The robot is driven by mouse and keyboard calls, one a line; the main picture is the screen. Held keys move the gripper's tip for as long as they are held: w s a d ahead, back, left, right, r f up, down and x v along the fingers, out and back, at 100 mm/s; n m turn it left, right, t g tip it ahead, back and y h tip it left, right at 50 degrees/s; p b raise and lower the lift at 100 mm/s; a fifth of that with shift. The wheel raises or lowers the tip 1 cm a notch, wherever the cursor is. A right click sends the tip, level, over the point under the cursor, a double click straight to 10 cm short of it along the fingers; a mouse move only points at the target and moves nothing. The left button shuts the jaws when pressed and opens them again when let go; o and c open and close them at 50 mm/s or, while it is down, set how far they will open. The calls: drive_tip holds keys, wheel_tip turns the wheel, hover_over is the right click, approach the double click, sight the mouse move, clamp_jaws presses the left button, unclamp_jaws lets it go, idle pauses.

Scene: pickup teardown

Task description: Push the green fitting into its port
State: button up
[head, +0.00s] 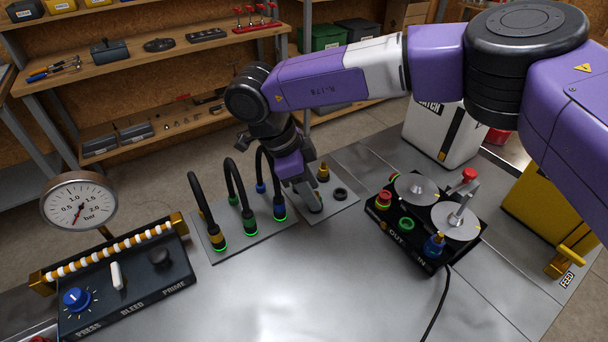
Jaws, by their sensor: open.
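My gripper (313,200) points down over a small grey plate (343,209) at the middle of the bench. A dark greenish piece (316,208), which looks like the green fitting, is at its fingertips and partly hidden by them. I cannot tell whether the fingers touch it. The black port block (419,256), marked OUT and IN, is to the right. Its green-ringed port (406,224) faces up on the OUT side and looks empty.
A brass fitting (323,173) and a black ring (340,193) are close to my gripper. Arched black hoses (234,188) stand just left. A control box (126,284) and gauge (79,205) are further left. Metal discs (455,220) top the block. The front bench is clear.

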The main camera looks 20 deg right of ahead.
drive_tip(key=shift+x, duration=1)
clamp_jaws()
drive_tip(key=c, duration=0.9)
unclamp_jaws()
clamp_jaws()
drive_tip(key=shift+r+p, duration=0.85)
drive_tip(key=shift+r, duration=0.35)
